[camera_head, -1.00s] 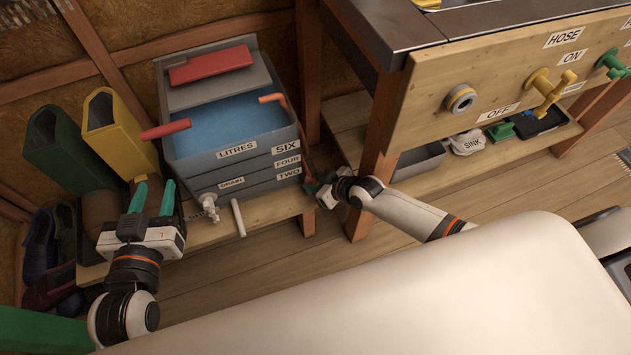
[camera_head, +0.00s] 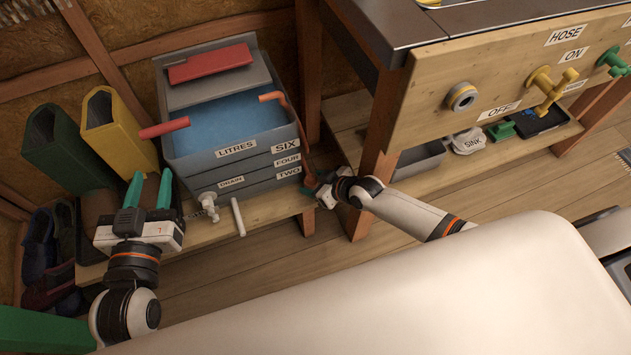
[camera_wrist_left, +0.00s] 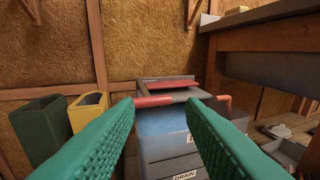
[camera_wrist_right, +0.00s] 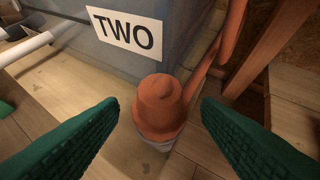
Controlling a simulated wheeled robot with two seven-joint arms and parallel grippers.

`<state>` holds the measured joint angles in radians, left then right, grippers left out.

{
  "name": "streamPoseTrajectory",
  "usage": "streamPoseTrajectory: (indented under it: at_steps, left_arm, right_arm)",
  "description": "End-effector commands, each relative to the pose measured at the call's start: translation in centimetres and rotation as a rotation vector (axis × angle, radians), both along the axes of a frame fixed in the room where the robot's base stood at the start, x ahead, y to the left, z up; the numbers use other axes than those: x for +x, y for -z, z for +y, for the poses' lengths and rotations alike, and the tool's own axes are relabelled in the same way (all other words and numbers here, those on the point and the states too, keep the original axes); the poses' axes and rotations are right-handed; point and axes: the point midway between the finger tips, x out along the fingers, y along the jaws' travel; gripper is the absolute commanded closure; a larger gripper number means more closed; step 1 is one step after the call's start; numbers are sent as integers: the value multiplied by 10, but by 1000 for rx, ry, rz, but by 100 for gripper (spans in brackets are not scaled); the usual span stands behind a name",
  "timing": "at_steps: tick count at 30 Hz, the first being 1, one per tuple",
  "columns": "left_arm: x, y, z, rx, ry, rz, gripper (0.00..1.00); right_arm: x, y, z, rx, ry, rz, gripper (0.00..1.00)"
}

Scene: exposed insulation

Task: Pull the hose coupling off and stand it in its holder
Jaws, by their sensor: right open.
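An orange stepped piece (camera_wrist_right: 160,105), which looks like the hose coupling, stands roughly upright beside the tank's lower corner in the right wrist view. A grey part shows under it; I cannot tell whether this is the holder. An orange hose (camera_wrist_right: 215,50) runs down just behind it; the head view also shows the hose (camera_head: 284,115) on the tank's right side. My right gripper (camera_head: 316,188) is open, with a finger on either side of the orange piece and visible gaps.
The grey tank (camera_head: 236,150) of blue water sits on a low wooden shelf, with a white drain tap (camera_head: 208,203) in front. A bench with a round outlet (camera_head: 461,97) and valves is at right. Wooden floor lies clear in front.

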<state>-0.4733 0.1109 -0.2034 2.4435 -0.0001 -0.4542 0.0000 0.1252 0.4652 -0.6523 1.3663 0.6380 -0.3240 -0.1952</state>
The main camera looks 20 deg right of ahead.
Motion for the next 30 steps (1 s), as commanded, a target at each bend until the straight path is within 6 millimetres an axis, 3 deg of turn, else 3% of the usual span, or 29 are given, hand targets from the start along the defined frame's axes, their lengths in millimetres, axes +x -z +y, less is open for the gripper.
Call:
streamPoseTrajectory:
  at_steps: [5,14,24,30]
  left_arm:
    - [0,0,0,2,-1,10,64]
    - [-18,44,13,75,-22,306,64]
    - [-73,96,36,177,-52,750,64]
    - [-110,113,49,222,-67,968,64]
  right_arm:
    - [0,-2,0,0,0,0,42]
    - [0,-29,0,1,0,-1,42]
    - [0,-69,0,1,0,-2,42]
    - [0,-88,0,-1,-1,0,42]
